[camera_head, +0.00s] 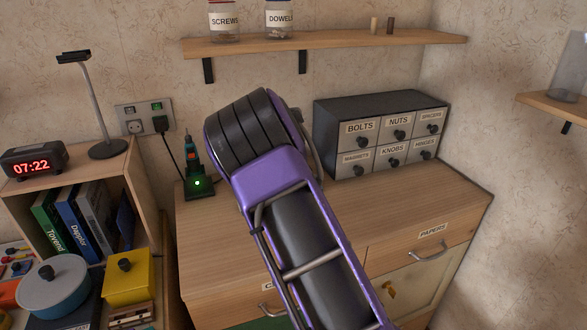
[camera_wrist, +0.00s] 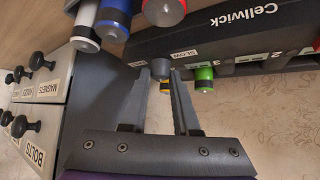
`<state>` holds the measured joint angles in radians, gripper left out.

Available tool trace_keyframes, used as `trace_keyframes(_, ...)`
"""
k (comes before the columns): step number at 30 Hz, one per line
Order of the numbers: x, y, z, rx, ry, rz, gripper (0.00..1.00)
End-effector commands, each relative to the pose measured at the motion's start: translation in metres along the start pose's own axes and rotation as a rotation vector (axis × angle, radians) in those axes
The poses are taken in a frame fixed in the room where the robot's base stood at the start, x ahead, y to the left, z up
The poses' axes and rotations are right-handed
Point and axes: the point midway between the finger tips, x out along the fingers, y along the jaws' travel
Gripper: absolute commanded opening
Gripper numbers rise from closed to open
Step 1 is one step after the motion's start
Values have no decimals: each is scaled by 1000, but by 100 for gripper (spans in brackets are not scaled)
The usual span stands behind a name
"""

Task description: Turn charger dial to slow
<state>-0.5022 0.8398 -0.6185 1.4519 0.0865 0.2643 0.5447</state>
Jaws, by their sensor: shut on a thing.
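The dark charger (camera_wrist: 225,45), marked "Cellwick", spans the top of the wrist view. A "SLOW" label (camera_wrist: 184,54) is on its front edge. A small grey round knob, which looks like the charger dial (camera_wrist: 160,67), sits just left below that label. My gripper (camera_wrist: 164,76) has its two grey fingers closed in on either side of the dial. The fingertips cover part of it, and I cannot tell which setting it points to. In the head view my purple arm hides the charger and the gripper.
Several cylinders with coloured bands, such as a green one (camera_wrist: 204,80) and a blue one (camera_wrist: 113,22), are close around the gripper. The small-drawer cabinet (camera_head: 375,140) stands at the right.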

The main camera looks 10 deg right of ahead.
Motion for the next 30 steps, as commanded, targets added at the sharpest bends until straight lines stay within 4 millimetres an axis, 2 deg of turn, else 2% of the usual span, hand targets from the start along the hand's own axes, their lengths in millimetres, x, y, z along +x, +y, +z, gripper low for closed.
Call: trace_keyframes(30,3,10,-3,-488,-1,-496,0)
